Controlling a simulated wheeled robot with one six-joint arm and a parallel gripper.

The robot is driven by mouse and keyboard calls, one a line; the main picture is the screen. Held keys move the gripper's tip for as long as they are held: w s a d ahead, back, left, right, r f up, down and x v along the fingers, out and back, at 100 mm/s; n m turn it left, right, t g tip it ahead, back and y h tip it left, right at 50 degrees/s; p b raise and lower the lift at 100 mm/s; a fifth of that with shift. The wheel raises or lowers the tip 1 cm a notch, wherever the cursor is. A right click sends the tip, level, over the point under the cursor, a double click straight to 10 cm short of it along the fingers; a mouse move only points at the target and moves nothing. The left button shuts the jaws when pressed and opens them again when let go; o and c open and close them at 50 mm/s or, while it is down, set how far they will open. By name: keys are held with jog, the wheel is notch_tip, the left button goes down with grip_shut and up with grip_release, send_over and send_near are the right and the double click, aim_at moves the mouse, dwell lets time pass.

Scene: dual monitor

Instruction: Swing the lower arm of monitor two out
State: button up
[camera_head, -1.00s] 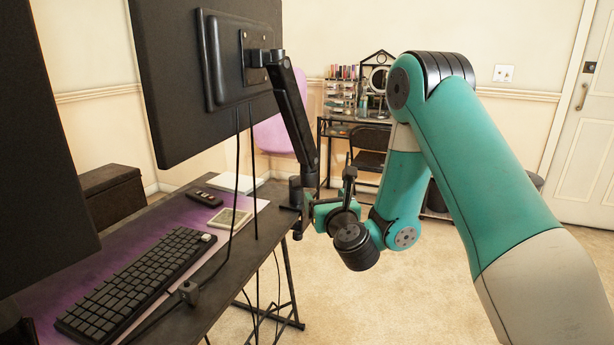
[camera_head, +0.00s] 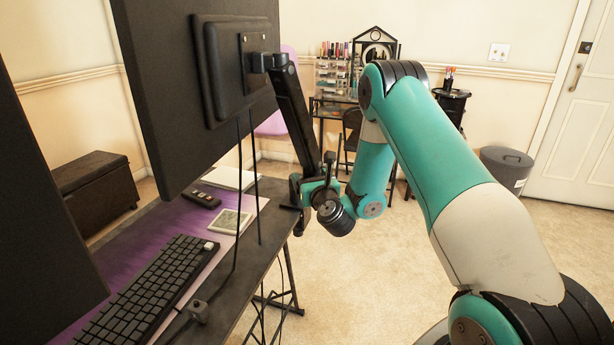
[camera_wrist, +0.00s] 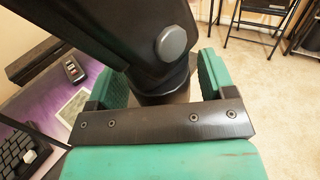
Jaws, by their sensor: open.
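Monitor two (camera_head: 160,60) is a large black screen seen from behind, carried by a slanting black upper arm (camera_head: 295,115) that runs down to the desk's right edge. Its lower arm and base are mostly hidden behind my gripper (camera_head: 312,190) in the head view. In the wrist view my gripper (camera_wrist: 158,82) is open, its two green fingers on either side of a black cylindrical joint (camera_wrist: 165,95) of the monitor's arm. The upper arm (camera_wrist: 115,30) with a grey round cap passes over it. I cannot tell whether the fingers touch the joint.
The dark desk (camera_head: 262,240) holds a keyboard (camera_head: 150,290), a remote (camera_head: 201,199) and a small framed card (camera_head: 230,221). Cables hang from the monitor. Another black monitor (camera_head: 40,200) stands at left. Carpet (camera_head: 400,270) is clear at right; a grey bin (camera_head: 505,168) stands beyond.

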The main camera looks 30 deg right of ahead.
jog(key=shift+d, duration=0.1)
jog(key=c, duration=1.1)
